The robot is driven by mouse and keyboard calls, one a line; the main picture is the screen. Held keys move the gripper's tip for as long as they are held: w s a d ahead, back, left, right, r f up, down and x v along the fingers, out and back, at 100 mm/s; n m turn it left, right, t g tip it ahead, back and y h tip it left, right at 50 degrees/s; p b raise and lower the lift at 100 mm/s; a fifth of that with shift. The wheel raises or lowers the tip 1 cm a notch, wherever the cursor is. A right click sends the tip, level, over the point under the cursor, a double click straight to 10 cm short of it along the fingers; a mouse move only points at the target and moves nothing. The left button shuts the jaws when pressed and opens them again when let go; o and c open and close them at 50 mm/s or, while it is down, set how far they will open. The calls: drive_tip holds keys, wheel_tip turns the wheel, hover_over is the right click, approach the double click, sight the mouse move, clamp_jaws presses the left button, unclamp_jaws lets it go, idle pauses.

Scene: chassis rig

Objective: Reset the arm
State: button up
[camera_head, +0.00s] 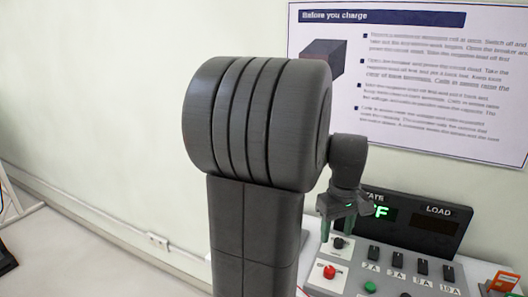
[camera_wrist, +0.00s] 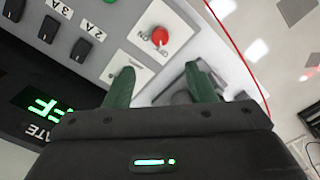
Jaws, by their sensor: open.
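My arm stands upright in the middle of the head view and covers much of it. My gripper (camera_head: 342,222) hangs from its end, pointing down in front of the display of a control panel (camera_head: 400,258). It also shows in the wrist view (camera_wrist: 162,84), with two dark green fingers spread apart and nothing visibly held between them. The fingertips are near a dark knob (camera_head: 338,243) on the panel; I cannot tell whether they touch it. A red button (camera_head: 329,271) is close by and also shows in the wrist view (camera_wrist: 159,36).
The panel has labelled black switches (camera_head: 397,261), a green button (camera_head: 370,287) and a display (camera_head: 410,214) with green letters, partly hidden by my gripper. A poster (camera_head: 420,80) hangs on the wall behind. A red cable (camera_wrist: 240,55) runs beside the panel.

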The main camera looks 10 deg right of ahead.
sight(330, 269)
wheel_tip(330, 269, down, 13)
drive_tip(key=shift+f, duration=0.2)
idle(0.3)
